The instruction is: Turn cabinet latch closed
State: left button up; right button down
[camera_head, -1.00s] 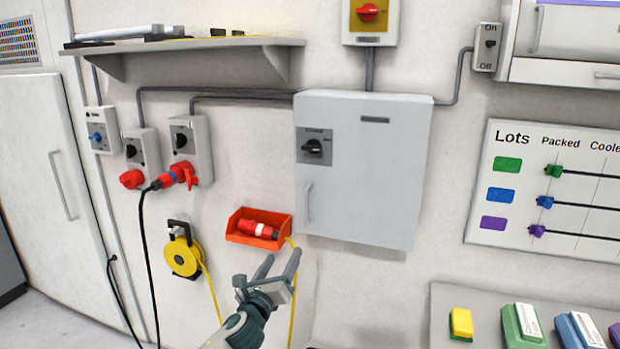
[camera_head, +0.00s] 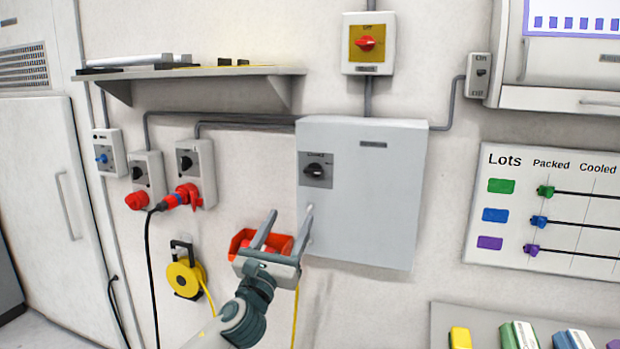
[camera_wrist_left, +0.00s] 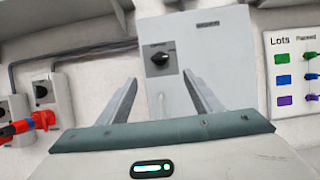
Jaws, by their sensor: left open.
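The grey wall cabinet (camera_head: 385,190) is shut, its door flush in the frame. Its black rotary latch (camera_head: 315,170) sits on a dark grey plate at the upper left of the door. The knob's bar looks about level in the head view. My left gripper (camera_head: 287,228) is open and empty, below the latch and in front of the door's lower left edge, apart from the latch. In the left wrist view the latch (camera_wrist_left: 160,57) shows ahead, between and beyond the two fingers (camera_wrist_left: 163,95). The gripper hides part of the door handle (camera_head: 308,222). My right gripper is not in view.
A red bin (camera_head: 243,240) hangs behind my left gripper. Left of the cabinet are switch boxes with a red plug (camera_head: 184,196) and black cable, and a yellow reel (camera_head: 184,277). A shelf (camera_head: 190,72) juts out above. A Lots board (camera_head: 545,215) hangs at right.

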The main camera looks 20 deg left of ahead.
aim_at(312, 174)
pick_arm(q)
jog(key=p+x, duration=0.4)
jog(key=x, duration=1.1)
jog(key=shift+w+p, duration=0.3)
jog(key=shift+w+r, duration=0.15)
jog(key=shift+w, duration=0.3)
jog(key=c, duration=1.1)
jog(key=shift+o, duration=0.2)
